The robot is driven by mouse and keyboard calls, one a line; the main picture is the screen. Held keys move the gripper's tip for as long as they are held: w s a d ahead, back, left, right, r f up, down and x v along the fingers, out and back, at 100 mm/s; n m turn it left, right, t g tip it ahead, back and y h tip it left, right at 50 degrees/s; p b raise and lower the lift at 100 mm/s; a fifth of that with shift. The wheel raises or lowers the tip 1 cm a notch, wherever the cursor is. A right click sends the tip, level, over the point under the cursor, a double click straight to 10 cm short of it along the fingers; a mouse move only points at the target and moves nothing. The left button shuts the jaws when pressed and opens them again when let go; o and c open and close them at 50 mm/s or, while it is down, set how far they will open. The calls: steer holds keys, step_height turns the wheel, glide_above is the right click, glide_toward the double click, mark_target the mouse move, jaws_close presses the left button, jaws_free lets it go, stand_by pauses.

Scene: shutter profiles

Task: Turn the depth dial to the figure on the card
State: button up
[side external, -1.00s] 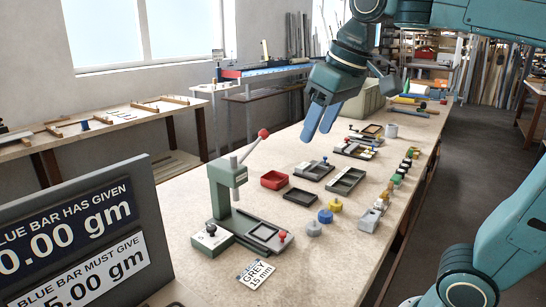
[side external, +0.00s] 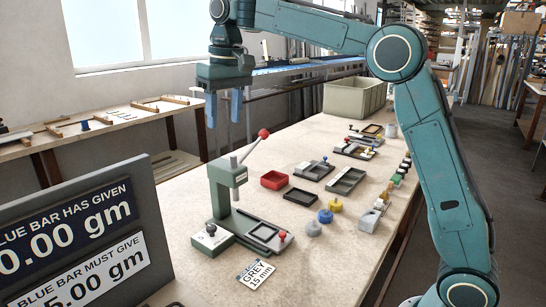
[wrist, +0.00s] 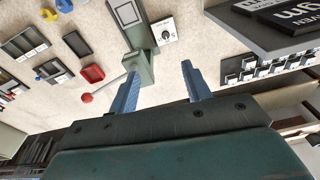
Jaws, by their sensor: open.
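The depth dial (side external: 211,230) is a small black knob on a white-topped box at the left of the green press's base. It also shows in the wrist view (wrist: 165,34), beyond my fingertips; its markings are too small to read. The green press (side external: 219,195) stands upright with a red-balled lever (side external: 263,133). My gripper (side external: 223,124) has its two blue fingers apart and empty, pointing down, above the press in the picture. It also shows in the wrist view (wrist: 160,72).
A dark sign board (side external: 155,215) stands at the left front. A red tray (side external: 274,180), dark trays (side external: 347,181) and coloured knobbed pieces (side external: 325,216) lie right of the press. A beige bin (side external: 355,97) stands at the back. The bench around the card is clear.

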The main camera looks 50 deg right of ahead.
steer(key=w+f, duration=0.4)
steer(key=w, duration=0.1)
steer(key=g, duration=0.1)
glide_above(211, 227)
step_height(211, 227, down, 13)
stand_by(0.8)
steer(key=shift+f, duration=0.15)
step_height(211, 227, down, 14)
steer(key=shift+r, duration=0.15)
stand_by(0.6)
steer(key=c, duration=1)
